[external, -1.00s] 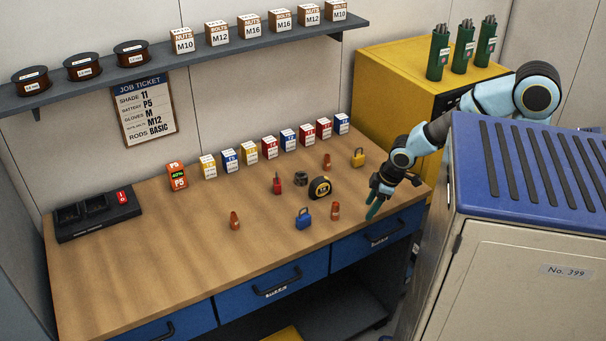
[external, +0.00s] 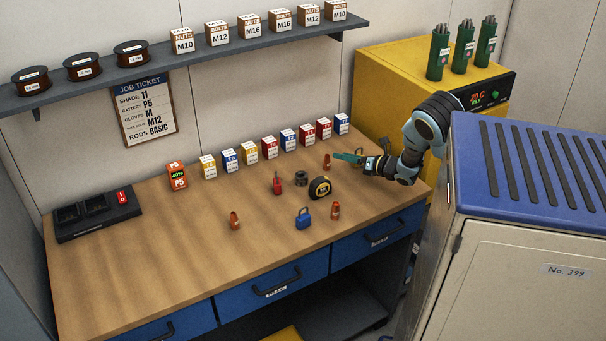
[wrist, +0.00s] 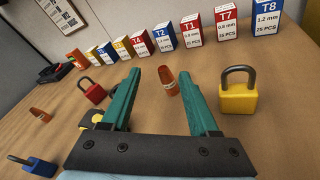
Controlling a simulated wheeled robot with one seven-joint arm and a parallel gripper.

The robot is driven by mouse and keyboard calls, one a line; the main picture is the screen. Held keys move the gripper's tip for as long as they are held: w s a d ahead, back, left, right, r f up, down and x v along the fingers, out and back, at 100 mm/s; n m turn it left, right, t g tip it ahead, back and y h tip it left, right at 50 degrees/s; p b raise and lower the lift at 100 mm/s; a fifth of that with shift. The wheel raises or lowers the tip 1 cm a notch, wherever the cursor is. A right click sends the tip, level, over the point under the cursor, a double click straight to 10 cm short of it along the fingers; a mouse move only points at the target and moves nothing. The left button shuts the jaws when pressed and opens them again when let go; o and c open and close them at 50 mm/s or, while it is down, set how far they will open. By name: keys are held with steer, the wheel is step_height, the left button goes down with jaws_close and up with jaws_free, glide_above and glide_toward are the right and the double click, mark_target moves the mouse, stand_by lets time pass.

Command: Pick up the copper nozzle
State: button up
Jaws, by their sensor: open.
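Three small copper nozzles stand apart on the wooden bench. One copper nozzle (external: 327,162) is at the back, near my gripper (external: 340,158). In the wrist view this nozzle (wrist: 168,84) shows upright between and beyond the teal fingertips of my gripper (wrist: 160,74). The fingers are spread, with nothing held. A second nozzle (external: 235,220) stands at the front left, and a third nozzle (external: 335,210) stands at the front right. I cannot tell from their looks which one the task names.
A yellow padlock (wrist: 238,98) stands just right of my fingers. A red padlock (external: 277,184), a tape measure (external: 320,187) and a blue padlock (external: 303,218) stand nearby. A row of small boxes (external: 289,139) lines the back. The bench's left half (external: 150,265) is mostly clear.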

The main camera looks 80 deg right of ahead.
mark_target(327, 162)
steer(key=n, duration=0.2)
steer(key=shift+d+r+n+t, duration=0.1)
steer(key=shift+r+n+t, duration=0.2)
steer(key=shift+t, duration=0.1)
steer(key=n, duration=0.1)
steer(key=f+n+t, duration=0.1)
steer(key=f+n+y, duration=0.1)
steer(key=n, duration=0.1)
steer(key=shift+s+f+t+b, duration=0.15)
steer(key=shift+s+t+b, duration=0.1)
steer(key=shift+t+b, duration=0.05)
steer(key=shift+f, duration=0.35)
steer(key=shift+w+f, duration=0.1)
steer(key=shift+w, duration=0.1)
steer(key=p+x, duration=0.1)
steer(key=x, duration=0.3)
steer(key=shift+w, duration=0.35)
steer(key=shift+d+p+x, duration=0.15)
steer(key=shift+p+x, duration=0.45)
steer(key=shift+x, duration=0.8)
steer(key=shift+d+p+x, duration=0.15)
steer(key=shift+p+x, duration=0.4)
steer(key=shift+x, duration=0.9)
steer(key=shift+s+f, duration=0.1)
steer(key=shift+f, duration=0.1)
steer(key=shift+c, duration=0.4)
